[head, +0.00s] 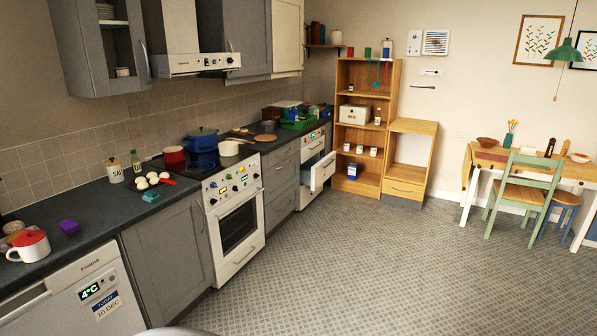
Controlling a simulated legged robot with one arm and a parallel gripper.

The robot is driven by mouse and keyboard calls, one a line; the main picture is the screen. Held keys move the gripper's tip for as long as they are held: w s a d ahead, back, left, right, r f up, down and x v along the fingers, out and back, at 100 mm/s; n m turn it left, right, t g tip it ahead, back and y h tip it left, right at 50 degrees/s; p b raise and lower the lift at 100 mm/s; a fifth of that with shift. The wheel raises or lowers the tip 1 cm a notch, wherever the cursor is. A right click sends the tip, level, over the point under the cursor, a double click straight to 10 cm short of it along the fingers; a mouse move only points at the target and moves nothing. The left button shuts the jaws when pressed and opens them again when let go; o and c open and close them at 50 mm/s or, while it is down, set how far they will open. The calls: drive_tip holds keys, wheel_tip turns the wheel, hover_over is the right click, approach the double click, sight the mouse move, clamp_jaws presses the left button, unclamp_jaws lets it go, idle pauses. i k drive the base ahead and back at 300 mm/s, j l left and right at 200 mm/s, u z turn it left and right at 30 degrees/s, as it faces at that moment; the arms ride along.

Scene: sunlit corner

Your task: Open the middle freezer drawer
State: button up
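A white under-counter appliance (80,300) stands at the lower left, with a green "4°C" display and a "TODAY 10 DEC" label. Its front is cut off by the lower frame edge, and no separate drawers show on it. Another white unit (312,150) stands at the far end of the counter, with a control strip at its top. A white drawer or front (322,172) sticks out from it into the room. I cannot tell which of the two is the freezer, or which drawer is the middle one. My gripper is not in view.
A white cooker (236,228) and grey cabinets (172,248) line the left wall. A wooden shelf (362,188) stands beyond the far white unit. A table (486,154) with a green chair (524,188) is at the right. The patterned floor (370,270) between is clear.

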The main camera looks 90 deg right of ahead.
sight(327, 164)
drive_tip(key=z, duration=3.35)
drive_tip(key=i+z, duration=0.15)
drive_tip(key=i, duration=4.5)
drive_tip(key=i+u, duration=0.1)
drive_tip(key=i, duration=1.4)
drive_tip(key=i+l, duration=0.15)
drive_tip(key=i, duration=1.35)
